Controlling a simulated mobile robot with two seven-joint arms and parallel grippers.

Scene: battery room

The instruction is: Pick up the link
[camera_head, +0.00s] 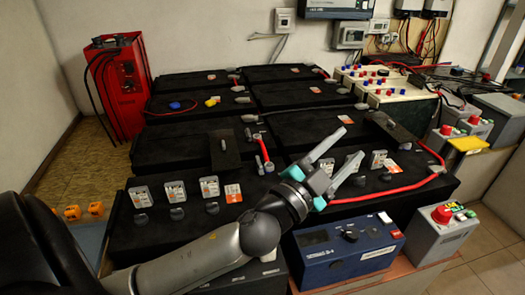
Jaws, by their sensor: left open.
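My left gripper (350,143) reaches in from the lower left over the black battery blocks (310,122). Its two teal-edged fingers are spread apart with nothing visible between them, and they point away to the upper right. I cannot tell for certain which piece is the link. A red cable (420,183) with dark ends lies on the block right of the gripper. A red piece with a grey end (264,150) stands left of the fingers, beside a dark upright plate (223,152). My right gripper is not in view.
A blue instrument box (345,252) and a grey box with a red knob (440,232) stand in front. A red charger (119,85) stands at the back left. White boxes with coloured terminals (385,85) stand at the back right. Small grey terminals and labels dot the blocks.

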